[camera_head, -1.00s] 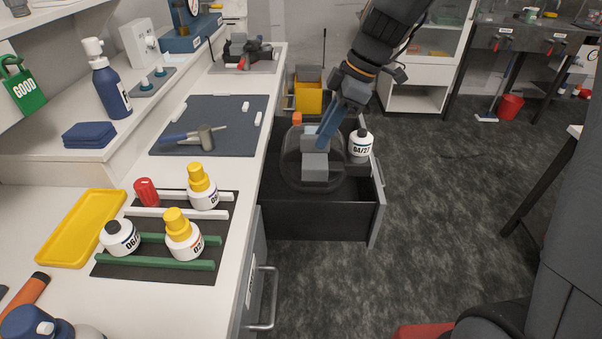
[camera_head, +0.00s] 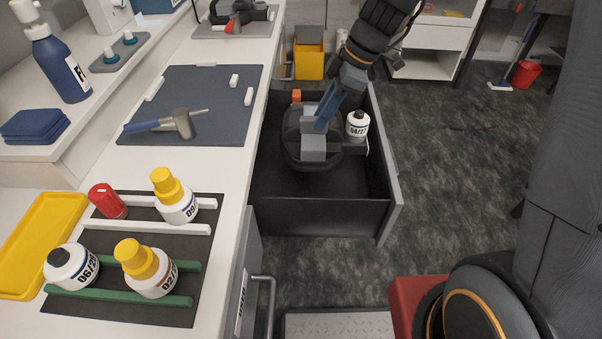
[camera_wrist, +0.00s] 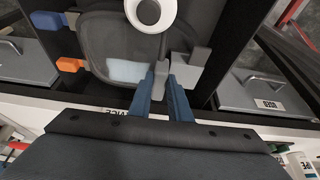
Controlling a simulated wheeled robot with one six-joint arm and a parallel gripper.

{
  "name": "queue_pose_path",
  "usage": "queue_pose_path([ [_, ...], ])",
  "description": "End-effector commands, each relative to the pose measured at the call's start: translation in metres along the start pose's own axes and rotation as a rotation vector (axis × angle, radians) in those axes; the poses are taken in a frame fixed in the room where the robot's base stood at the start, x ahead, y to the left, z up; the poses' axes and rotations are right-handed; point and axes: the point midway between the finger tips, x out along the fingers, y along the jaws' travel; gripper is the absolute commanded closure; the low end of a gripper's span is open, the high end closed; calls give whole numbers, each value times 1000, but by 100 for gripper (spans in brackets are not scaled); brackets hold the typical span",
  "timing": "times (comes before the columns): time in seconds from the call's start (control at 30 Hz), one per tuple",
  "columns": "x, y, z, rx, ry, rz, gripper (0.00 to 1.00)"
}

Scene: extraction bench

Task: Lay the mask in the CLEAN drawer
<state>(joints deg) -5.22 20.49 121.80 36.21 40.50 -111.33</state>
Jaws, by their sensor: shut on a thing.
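The mask (camera_head: 293,134) is a dark, smoky see-through piece with grey blocks and an orange tab. In the wrist view the mask (camera_wrist: 112,42) also shows a blue tab and a pale patch. My gripper (camera_head: 318,122) is shut on a grey part of it; the two blue fingers (camera_wrist: 164,84) close on that part. The mask is over or within an open black drawer (camera_head: 318,216) beside the bench. I cannot tell whether it touches the drawer floor. No CLEAN label is readable on this drawer.
A white bottle (camera_head: 357,126) marked 04/27 stands right beside the mask, at the drawer's right side. The drawer's front part is bare. The bench (camera_head: 222,215) borders it on the left, with several bottles on a rack. A yellow bin (camera_head: 309,62) is behind.

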Motion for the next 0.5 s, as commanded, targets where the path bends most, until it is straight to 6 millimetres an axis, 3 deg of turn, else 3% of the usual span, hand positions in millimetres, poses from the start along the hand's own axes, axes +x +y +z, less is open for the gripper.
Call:
queue_pose_path([
  [0.1, 22, 1, 10, 1, -1, 1, 100],
  [0.5, 74, -2, 32, 2, -6, -2, 100],
])
